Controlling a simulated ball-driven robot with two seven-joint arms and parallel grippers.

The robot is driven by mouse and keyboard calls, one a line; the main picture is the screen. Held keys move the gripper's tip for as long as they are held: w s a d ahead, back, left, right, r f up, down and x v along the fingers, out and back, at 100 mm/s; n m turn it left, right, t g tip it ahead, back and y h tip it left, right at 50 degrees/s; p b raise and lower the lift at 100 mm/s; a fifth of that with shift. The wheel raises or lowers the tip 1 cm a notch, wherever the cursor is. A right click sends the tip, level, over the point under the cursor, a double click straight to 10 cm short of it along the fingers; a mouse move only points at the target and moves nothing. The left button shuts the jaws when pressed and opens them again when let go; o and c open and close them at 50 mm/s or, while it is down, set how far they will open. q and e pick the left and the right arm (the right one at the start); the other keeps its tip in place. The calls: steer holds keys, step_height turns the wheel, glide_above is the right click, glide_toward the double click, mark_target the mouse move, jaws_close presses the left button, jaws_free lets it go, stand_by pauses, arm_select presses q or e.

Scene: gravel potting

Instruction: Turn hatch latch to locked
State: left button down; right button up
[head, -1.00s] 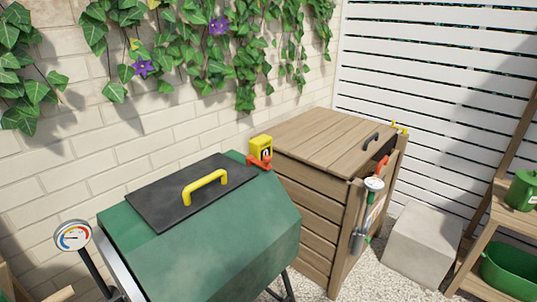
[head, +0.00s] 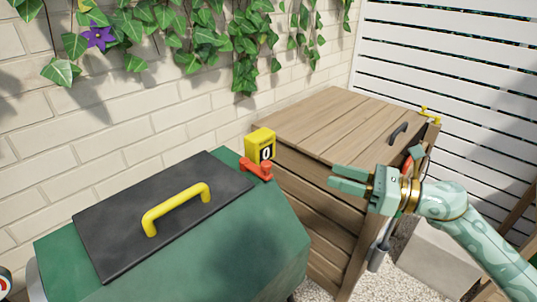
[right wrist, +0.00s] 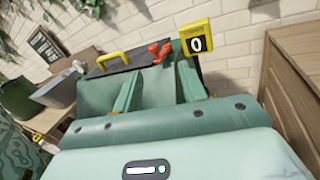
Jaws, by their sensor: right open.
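The green drum composter (head: 260,240) fills the lower left of the head view. Its black hatch (head: 110,235) is closed and carries a yellow handle (head: 176,207). The red latch (head: 256,169) sits at the hatch's right edge, beside a yellow box (head: 260,147) showing 0. My right gripper (head: 333,178) is open and empty, right of the latch and apart from it, its fingers pointing left. In the right wrist view the red latch (right wrist: 160,51) shows beyond and between the open fingers. My left gripper is not in view.
A wooden bin (head: 330,125) with a slatted lid stands right of the drum, behind my right gripper. A brick wall (head: 150,110) with ivy runs behind. A pale block (head: 440,258) stands on gravel at the right.

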mark_target(266, 163)
steer(key=w+a, duration=0.1)
steer(key=a, duration=0.4)
steer(key=w+a+n, duration=0.1)
steer(key=w+a, duration=0.1)
steer(key=a, duration=0.3)
steer(key=w+a+n+b, duration=0.1)
steer(key=w+a, duration=0.1)
steer(key=a, duration=0.3)
steer(key=shift+w+a+f+g, duration=0.2)
steer(key=shift+a+g, duration=0.1)
steer(key=shift+g, duration=0.1)
steer(key=shift+s, duration=0.1)
jaws_close()
